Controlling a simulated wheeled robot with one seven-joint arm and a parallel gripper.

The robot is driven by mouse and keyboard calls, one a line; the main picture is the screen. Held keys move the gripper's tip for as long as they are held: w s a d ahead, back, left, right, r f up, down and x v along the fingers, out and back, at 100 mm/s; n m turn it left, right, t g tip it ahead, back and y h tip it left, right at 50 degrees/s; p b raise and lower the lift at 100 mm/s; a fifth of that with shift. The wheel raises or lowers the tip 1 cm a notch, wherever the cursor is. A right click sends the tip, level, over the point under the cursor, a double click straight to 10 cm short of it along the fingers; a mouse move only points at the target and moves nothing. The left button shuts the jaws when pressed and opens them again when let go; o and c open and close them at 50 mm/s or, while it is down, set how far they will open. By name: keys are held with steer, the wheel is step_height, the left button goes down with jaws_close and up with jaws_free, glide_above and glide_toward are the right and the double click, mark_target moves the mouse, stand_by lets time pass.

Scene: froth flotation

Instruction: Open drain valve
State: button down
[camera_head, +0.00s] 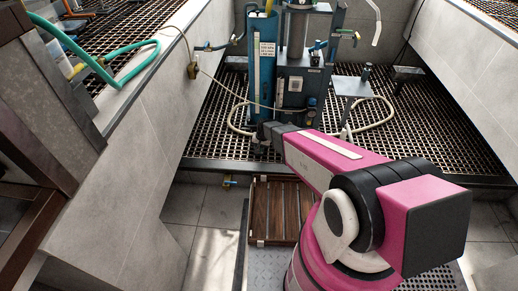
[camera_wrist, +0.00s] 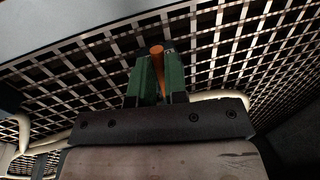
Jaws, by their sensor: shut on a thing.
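In the wrist view, an orange bar or handle (camera_wrist: 157,50) stands between the two green fingers of my gripper (camera_wrist: 157,72). The fingers are shut on it, and its rounded end shows past them. The valve body under it is hidden. In the head view, my pink arm reaches forward to the foot of the flotation equipment (camera_head: 292,85), just above the grating. The fingers and the held handle cannot be made out there. A small valve with a blue handle (camera_head: 230,183) shows below the front edge of the grating.
A metal grating (camera_head: 215,125) spans the bay between pale tiled walls (camera_head: 140,150). A cream hose (camera_head: 375,118) lies on it and also shows in the wrist view (camera_wrist: 230,102). A brown slatted wooden panel (camera_head: 275,205) lies in front. A small stand (camera_head: 350,88) is at right.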

steer(key=c, duration=1.1)
jaws_free()
steer(key=shift+c, duration=0.2)
step_height(320, 180, up, 11)
steer(key=d, duration=0.2)
steer(key=shift+f, duration=0.15)
steer(key=s+d+r+h, duration=0.1)
steer(key=s+d+r, duration=0.6)
steer(key=d+r, duration=0.2)
steer(key=s+d+r+h, duration=0.1)
steer(key=s+d+r, duration=0.6)
steer(key=d, duration=0.6)
step_height(320, 180, up, 2)
steer(key=shift+n, duration=0.3)
